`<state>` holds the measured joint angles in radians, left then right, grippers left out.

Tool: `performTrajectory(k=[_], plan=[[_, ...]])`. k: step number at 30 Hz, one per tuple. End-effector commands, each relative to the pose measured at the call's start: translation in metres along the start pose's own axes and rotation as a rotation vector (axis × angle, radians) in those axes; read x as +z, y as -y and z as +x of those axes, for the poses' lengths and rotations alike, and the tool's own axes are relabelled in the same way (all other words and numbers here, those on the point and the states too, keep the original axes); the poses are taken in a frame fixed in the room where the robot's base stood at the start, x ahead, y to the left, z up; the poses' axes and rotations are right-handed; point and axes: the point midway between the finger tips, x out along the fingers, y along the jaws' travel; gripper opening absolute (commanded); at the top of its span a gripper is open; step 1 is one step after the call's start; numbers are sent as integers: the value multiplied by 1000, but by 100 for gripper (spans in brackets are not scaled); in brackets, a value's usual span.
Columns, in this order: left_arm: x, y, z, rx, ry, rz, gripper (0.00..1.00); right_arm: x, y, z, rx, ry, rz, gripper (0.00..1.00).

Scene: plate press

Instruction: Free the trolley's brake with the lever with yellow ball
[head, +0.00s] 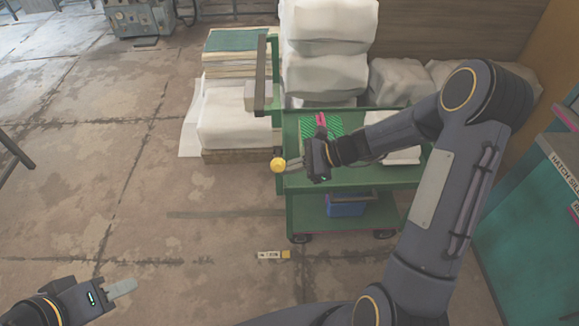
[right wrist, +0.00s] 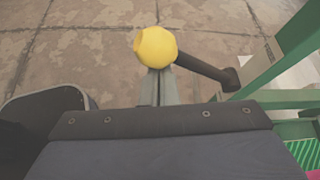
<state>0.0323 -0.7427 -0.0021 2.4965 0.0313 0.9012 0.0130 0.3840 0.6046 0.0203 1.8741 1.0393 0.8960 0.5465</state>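The green trolley (head: 345,180) stands in the middle of the head view. The lever's yellow ball (head: 278,165) sticks out at its left side. In the right wrist view the yellow ball (right wrist: 156,46) sits on a dark rod (right wrist: 205,70) that runs right to a pivot by the trolley frame. My right gripper (head: 291,164) is at the ball, its fingers (right wrist: 158,88) together and pointing at it. The ball hides the fingertips, so I cannot tell whether they touch. My left gripper (head: 122,288) is low at the left, away from the trolley, its fingers seeming together.
White sacks (head: 328,75) are stacked behind the trolley, with a wrapped stack (head: 232,115) to its left. A blue box (head: 345,206) is on the lower shelf. A small label strip (head: 270,254) lies on the floor in front. A teal cabinet (head: 530,210) stands at the right.

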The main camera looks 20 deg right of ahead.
Motion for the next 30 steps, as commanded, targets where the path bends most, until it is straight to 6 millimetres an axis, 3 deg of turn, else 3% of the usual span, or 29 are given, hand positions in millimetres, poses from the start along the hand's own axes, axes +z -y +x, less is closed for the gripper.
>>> performTrajectory(k=[5,10,12,21,30], plan=[[5,5,10,0,0,0,36,-13,-1,6,0,2,-1,0],[17,16,34,0,0,0,36,-48,-5,22,4,1,-1,0],[12,10,23,0,1,0,36,-36,0,-6,-4,-2,-4,0],[10,9,20,0,0,0,36,-36,1,-66,1,-1,-3,0],[10,9,19,0,0,0,36,-37,1,-85,4,1,-2,0]])
